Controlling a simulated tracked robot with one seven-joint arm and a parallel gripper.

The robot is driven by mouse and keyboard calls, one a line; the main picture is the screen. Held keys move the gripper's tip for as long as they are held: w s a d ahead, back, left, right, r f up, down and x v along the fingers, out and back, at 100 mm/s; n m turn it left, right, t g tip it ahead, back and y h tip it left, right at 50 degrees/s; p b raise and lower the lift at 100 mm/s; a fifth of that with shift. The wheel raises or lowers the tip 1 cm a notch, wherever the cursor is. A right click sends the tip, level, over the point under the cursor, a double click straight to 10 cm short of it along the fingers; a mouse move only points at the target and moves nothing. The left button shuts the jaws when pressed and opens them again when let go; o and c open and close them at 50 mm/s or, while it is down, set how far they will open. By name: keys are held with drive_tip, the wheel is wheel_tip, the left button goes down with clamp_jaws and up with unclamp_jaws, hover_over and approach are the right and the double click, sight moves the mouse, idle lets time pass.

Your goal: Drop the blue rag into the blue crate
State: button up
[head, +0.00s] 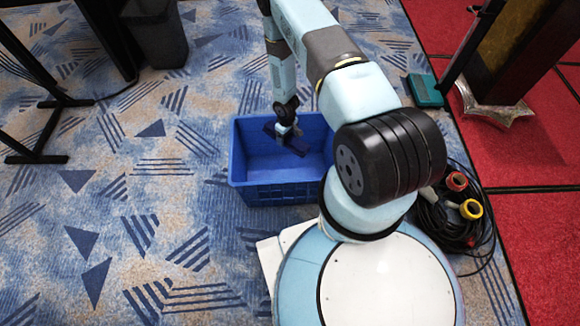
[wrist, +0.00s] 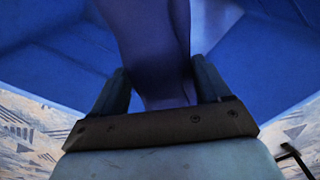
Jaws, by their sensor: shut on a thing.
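The blue crate (head: 275,192) stands on the patterned carpet in front of my base, open at the top. My gripper (head: 287,132) is over the inside of the crate in the head view. It is shut on the blue rag (head: 296,146), which looks dark navy there and hangs beside the fingers. In the wrist view the rag (wrist: 152,45) runs up from between the two fingers of my gripper (wrist: 160,92). The crate's blue walls (wrist: 45,70) surround it in that view. I cannot tell whether the rag touches the crate floor.
A grey bin (head: 155,35) stands at the upper left, near black stand legs (head: 45,105). A coiled black cable with red and yellow plugs (head: 460,215) lies right of my base. A teal box (head: 425,90) sits by the red carpet. Carpet left of the crate is clear.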

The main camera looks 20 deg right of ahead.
drive_tip(key=shift+f, duration=1)
drive_tip(key=o, duration=1.1)
drive_tip(key=shift+c, duration=0.2)
wheel_tip(320, 180, up, 14)
drive_tip(key=shift+f, duration=0.15)
